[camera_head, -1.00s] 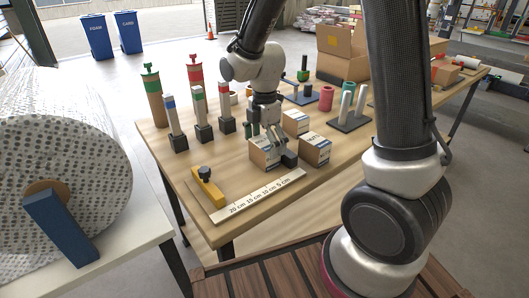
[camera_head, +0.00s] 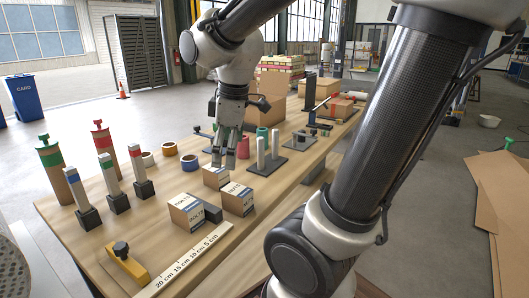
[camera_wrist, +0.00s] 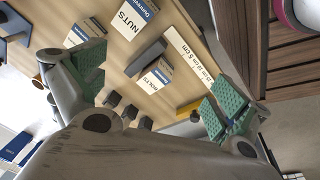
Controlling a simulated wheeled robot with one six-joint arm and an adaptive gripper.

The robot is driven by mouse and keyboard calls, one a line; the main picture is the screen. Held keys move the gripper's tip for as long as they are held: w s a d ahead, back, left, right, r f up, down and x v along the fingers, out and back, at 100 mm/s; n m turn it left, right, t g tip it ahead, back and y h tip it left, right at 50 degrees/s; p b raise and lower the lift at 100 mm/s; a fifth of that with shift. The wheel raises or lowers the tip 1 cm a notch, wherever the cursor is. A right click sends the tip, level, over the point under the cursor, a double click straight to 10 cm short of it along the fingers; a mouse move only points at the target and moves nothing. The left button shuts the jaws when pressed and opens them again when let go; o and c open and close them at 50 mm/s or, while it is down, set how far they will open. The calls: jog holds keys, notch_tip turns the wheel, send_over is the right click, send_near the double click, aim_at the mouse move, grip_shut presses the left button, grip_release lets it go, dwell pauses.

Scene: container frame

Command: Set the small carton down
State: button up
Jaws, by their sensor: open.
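Three small cartons stand close together on the wooden table in the head view: a front one marked BOLTS (camera_head: 187,212), a right one (camera_head: 238,200) and a back one (camera_head: 215,178). My gripper (camera_head: 224,160) is above and behind the front two, close to the back carton. The wrist view shows its green-padded fingers wide apart, with nothing held between them. That view also shows a carton marked NUTS (camera_wrist: 128,22) and the BOLTS carton (camera_wrist: 154,78). Whether a fingertip touches the back carton cannot be told.
A dark block (camera_head: 212,213) sits against the BOLTS carton. A ruler strip (camera_head: 185,262) and a yellow stop (camera_head: 124,265) lie along the front edge. Several coloured posts stand at left, tape rolls (camera_head: 190,163) behind, and a rack with pale pegs (camera_head: 262,155) at right.

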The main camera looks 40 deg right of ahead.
jog(key=s+d+r+m+t, duration=0.1)
jog(key=s+d+m, duration=0.3)
jog(key=s+m, duration=0.5)
jog(key=shift+s+d+r+m+t, duration=0.3)
jog(key=shift+d+r+m+t, duration=0.05)
jog(key=shift+r+m+t, duration=0.05)
